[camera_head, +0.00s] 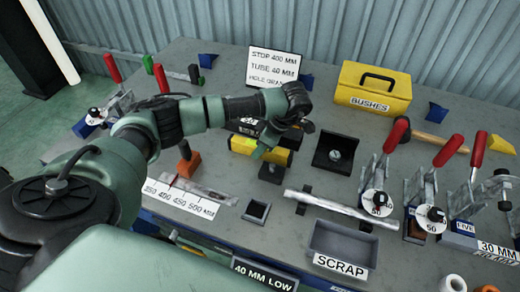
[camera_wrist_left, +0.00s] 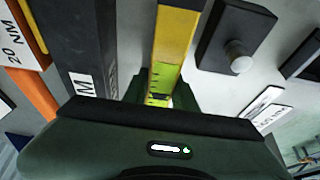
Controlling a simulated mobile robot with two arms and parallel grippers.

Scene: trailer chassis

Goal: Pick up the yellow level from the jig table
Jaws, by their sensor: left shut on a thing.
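The yellow level (camera_head: 279,155) lies across the middle of the grey jig table (camera_head: 330,95), with its ends showing on both sides of my left gripper (camera_head: 263,147). My left gripper is shut on the level from above. In the left wrist view the level (camera_wrist_left: 174,45) runs away from between my fingers (camera_wrist_left: 157,90), with its green vial part near them. The frames do not show clearly whether the level touches the table. My right gripper is not in view.
A dark labelled block (camera_head: 246,127) lies just behind the level. A black bracket (camera_head: 335,152) stands to its right. In front are a metal tube (camera_head: 330,212) and the scrap tray (camera_head: 343,242). Red-handled clamps (camera_head: 381,170) and a yellow bushes box (camera_head: 373,92) stand right.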

